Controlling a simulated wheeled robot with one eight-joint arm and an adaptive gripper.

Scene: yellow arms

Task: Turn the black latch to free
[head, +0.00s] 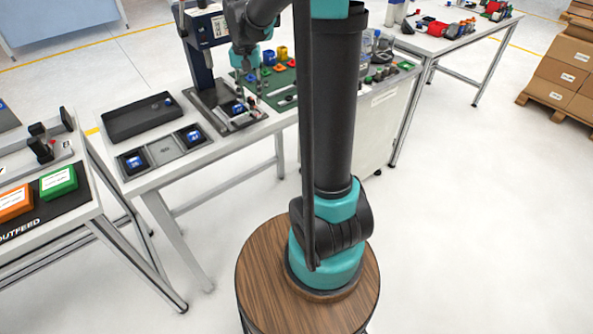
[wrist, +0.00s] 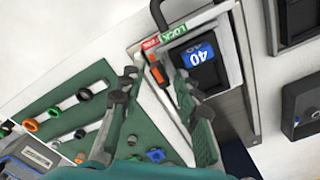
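A small dark piece with an orange-red part (wrist: 157,73), which looks like the latch, sits at the left edge of a grey fixture (wrist: 228,100) in the wrist view. Its exact angle is hard to tell. The fixture holds a dark block with a blue face marked 40 (wrist: 195,54). My gripper (wrist: 156,80) is open, its fingers on either side of the orange-red part in the picture; I see no contact. In the head view my gripper (head: 252,84) hangs above the fixture's right side.
A press column (head: 200,60) stands behind the fixture. A green board (wrist: 60,115) with coloured rings and pegs lies to the right in the head view. A black case (head: 140,116) and a tray with blue-faced blocks (head: 162,150) lie left.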

